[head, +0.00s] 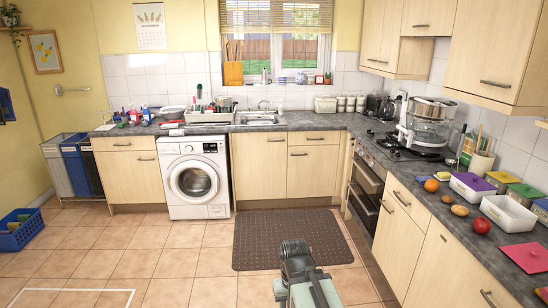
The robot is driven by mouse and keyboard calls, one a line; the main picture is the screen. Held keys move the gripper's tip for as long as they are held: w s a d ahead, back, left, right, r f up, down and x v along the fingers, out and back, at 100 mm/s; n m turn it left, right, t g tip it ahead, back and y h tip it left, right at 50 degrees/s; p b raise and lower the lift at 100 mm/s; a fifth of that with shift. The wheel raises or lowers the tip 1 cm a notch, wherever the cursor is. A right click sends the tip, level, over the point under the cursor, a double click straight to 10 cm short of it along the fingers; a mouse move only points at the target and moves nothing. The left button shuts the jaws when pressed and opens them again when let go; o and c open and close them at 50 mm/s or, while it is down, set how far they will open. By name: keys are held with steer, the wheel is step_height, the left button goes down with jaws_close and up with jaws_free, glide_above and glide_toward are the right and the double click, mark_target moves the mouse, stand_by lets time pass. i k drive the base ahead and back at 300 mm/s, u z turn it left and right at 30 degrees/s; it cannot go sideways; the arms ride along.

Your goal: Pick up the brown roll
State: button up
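The end of my arm, with my gripper (295,250), shows at the bottom centre, over the tiled floor and the front edge of the dark mat. It is well left of the counter and far from the brown items. The fingers are not clear enough to tell open from shut, and I see nothing held.
An orange (431,185), a red fruit (481,225), a white container (508,216) and a pink board (527,256) share the right counter (455,235). A steamer (428,122) stands farther back. The dark mat (285,235) and floor tiles are otherwise clear.

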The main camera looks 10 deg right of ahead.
mark_target(458, 210)
steer(key=z, duration=0.05)
steer(key=i, duration=2.3)
steer(key=z, duration=0.25)
